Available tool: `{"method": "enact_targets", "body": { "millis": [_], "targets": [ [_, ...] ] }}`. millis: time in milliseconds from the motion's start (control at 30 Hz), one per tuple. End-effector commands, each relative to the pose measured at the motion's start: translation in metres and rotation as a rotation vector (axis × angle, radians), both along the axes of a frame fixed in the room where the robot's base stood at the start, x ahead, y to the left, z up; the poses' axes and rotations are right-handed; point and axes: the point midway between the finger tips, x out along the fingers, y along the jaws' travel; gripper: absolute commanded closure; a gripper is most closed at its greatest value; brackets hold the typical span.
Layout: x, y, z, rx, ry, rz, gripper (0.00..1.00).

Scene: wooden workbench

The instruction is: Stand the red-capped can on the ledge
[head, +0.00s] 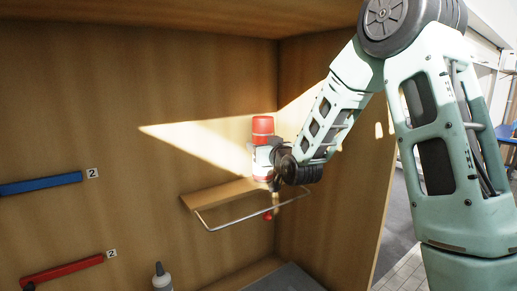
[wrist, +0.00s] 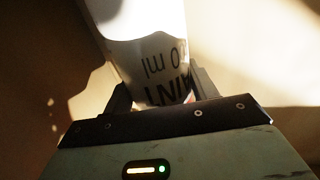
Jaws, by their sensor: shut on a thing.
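The red-capped can (head: 263,126) is upright in the head view, with a red cap and a white body with a red lower band. My gripper (head: 266,155) is shut on the can's body, which is partly hidden behind it. In the wrist view the can (wrist: 150,62) is between the two fingers of my gripper (wrist: 150,97), its white side showing dark lettering. The wooden ledge (head: 205,195) with a metal rail is on the back wall, below and around the can's position. I cannot tell whether the can's base touches the ledge.
A red ball-like end (head: 268,216) hangs near the rail. A blue bar (head: 40,184) and a red bar (head: 62,269) are on the back wall at left. A grey-capped bottle (head: 161,278) stands below. The cabinet's side wall (head: 340,215) is close at right.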

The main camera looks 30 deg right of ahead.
Motion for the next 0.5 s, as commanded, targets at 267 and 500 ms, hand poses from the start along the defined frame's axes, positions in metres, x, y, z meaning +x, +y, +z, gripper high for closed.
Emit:
{"method": "enact_targets", "body": {
  "millis": [267,500],
  "targets": [
    [-0.0025,0.0002,0.0012,-0.001,-0.005,0.0,0.76],
    [-0.0026,0.0004,-0.0035,0.0,-0.002,0.0,0.37]
  ]
}}
